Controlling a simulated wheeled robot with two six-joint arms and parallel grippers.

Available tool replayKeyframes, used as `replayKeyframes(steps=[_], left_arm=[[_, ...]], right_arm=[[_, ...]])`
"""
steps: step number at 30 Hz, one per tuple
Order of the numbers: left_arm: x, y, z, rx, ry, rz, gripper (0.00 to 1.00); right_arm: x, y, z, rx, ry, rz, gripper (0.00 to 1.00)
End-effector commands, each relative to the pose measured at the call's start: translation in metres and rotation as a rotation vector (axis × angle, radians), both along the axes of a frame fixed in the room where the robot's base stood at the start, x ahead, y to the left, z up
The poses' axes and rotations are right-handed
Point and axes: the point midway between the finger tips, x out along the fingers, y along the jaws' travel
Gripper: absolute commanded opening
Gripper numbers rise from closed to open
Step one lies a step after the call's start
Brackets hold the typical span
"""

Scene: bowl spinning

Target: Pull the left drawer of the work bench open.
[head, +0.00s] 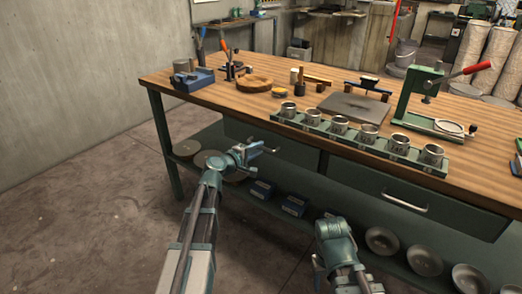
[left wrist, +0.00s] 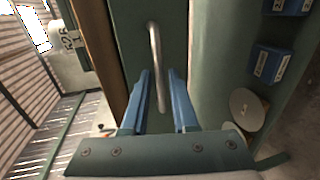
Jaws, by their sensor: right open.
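The left drawer (head: 290,152) is a dark green front under the wooden bench top, and it looks flush with the bench. My left gripper (head: 262,150) is at its handle. In the left wrist view the metal bar handle (left wrist: 154,45) runs between the two blue fingers of that gripper (left wrist: 160,75). The fingers are open, one on each side of the handle, with a gap showing to it. My right gripper (head: 318,265) is low in front of the bench, away from the drawers, and open; its fingers are mostly hidden.
The right drawer (head: 360,183) with its bar handle (head: 405,203) is shut. A green rack of metal cups (head: 360,140) stands along the bench's front edge. Blue boxes (head: 294,205) and round dishes (head: 424,260) sit on the lower shelf. The floor in front is clear.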

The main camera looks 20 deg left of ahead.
Motion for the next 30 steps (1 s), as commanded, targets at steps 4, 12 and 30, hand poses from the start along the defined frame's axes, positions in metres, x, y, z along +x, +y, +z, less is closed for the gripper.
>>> replayKeyframes(steps=[4,12,30], left_arm=[[0.016,-0.006,-0.004,0.001,0.000,-0.001,0.27],[0.022,-0.008,-0.005,0.001,0.000,0.000,0.27],[0.022,-0.008,-0.005,0.001,0.001,0.000,0.00]], right_arm=[[0.000,0.000,-0.004,-0.001,0.000,0.000,0.50],[0.000,0.000,-0.005,-0.001,0.000,0.000,0.50],[0.000,0.000,-0.005,-0.001,0.000,0.000,0.50]])
